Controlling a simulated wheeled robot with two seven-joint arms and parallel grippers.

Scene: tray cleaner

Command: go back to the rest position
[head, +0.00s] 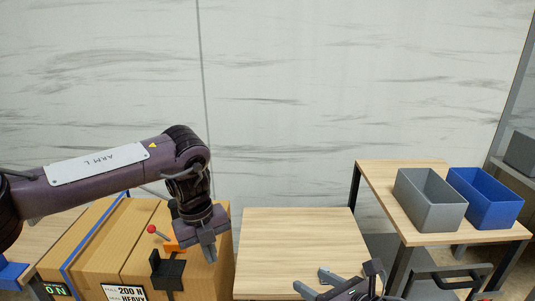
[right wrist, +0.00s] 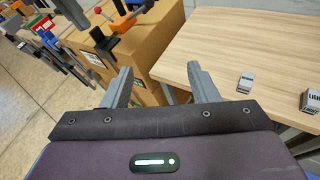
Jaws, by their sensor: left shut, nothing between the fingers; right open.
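My left gripper (head: 208,250) points down above the brown box at the left in the head view, with its fingers together and nothing seen between them. My left arm reaches in from the left, bent at the wrist. My right gripper (head: 316,284) is low in the head view, by the front of the middle wooden table. In the right wrist view its two fingers (right wrist: 160,88) stand wide apart, with nothing between them.
The brown box (head: 100,240) carries a red-knobbed lever (head: 152,229) and a black bracket (head: 166,272). The middle table (head: 295,235) looks clear in the head view. A grey bin (head: 430,215) and blue bin (head: 487,205) stand at right. The wrist view shows small grey blocks (right wrist: 246,83).

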